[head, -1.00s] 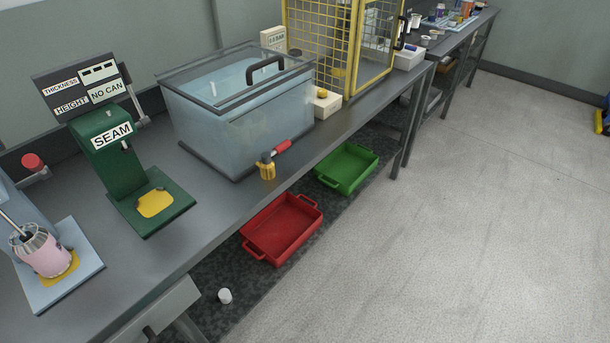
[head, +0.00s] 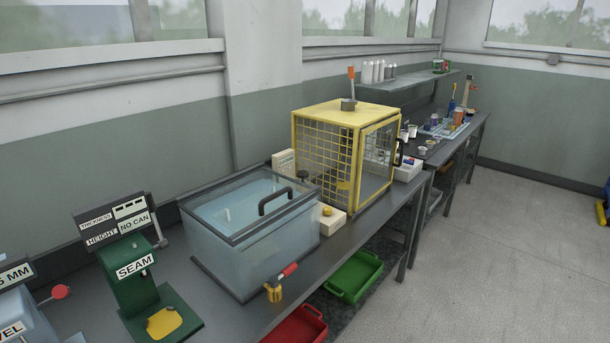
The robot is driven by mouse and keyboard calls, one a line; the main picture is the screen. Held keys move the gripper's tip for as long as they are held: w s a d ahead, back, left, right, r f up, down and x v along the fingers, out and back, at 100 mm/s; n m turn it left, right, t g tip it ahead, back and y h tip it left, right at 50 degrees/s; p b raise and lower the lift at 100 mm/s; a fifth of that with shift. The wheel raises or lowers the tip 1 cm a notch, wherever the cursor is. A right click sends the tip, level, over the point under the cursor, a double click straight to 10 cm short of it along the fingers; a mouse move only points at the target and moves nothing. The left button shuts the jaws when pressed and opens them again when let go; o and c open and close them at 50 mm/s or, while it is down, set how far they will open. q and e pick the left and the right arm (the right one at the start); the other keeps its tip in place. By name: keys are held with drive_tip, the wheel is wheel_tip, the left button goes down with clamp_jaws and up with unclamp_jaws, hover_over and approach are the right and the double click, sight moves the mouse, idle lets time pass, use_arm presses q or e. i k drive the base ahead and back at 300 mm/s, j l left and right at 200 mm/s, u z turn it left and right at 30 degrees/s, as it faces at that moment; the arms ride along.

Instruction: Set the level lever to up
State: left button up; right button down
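At the left edge stands a blue-grey machine (head: 28,318), cut off by the frame. One of its signs (head: 12,330) shows only the letters "VEL", and another (head: 15,274) ends in "5 MM". A red ball knob (head: 60,291) on a short dark rod sticks out to the right of this machine. It may be the level lever, but I cannot tell for sure. The rod looks tilted slightly upward toward the knob. Neither of my grippers is in view.
A green SEAM gauge (head: 134,283) stands right of the machine. Beyond it are a glass-lidded water tank (head: 245,250) with a red-handled tap (head: 289,270) and a yellow mesh cage (head: 325,150). Green (head: 355,277) and red (head: 300,328) trays lie below the bench.

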sight(62, 292)
drive_tip(key=k+u, duration=0.2)
drive_tip(key=u, duration=0.2)
drive_tip(key=k+j+u, duration=0.2)
drive_tip(key=u, duration=0.2)
drive_tip(key=k+j+u, duration=0.15)
drive_tip(key=u, duration=0.25)
drive_tip(key=k+j, duration=0.05)
